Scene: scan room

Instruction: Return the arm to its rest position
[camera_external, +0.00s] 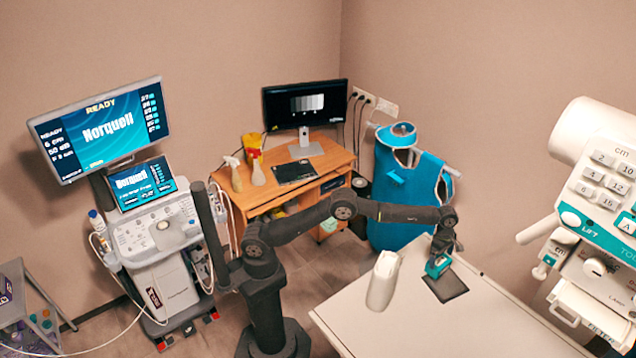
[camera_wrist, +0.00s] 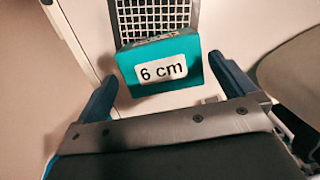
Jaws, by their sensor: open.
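My gripper (camera_external: 441,250) points down over the far part of the white table (camera_external: 420,325), at the end of my outstretched dark arm. A teal block (camera_external: 437,266) is just below it. In the wrist view the block (camera_wrist: 160,66) shows a white "6 cm" label and lies between and beyond my two blue fingers. The fingers are spread, with gaps on both sides of the block. A dark pad (camera_external: 452,289) lies on the table by the block; its grid pattern (camera_wrist: 158,14) shows behind the block in the wrist view. I cannot tell whether the block rests on it.
A white upright object (camera_external: 383,281) stands on the table left of the block. A large white machine (camera_external: 600,235) is at the right. A blue apron on a stand (camera_external: 405,190), a wooden desk (camera_external: 325,165) and an ultrasound cart (camera_external: 158,245) stand behind and left.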

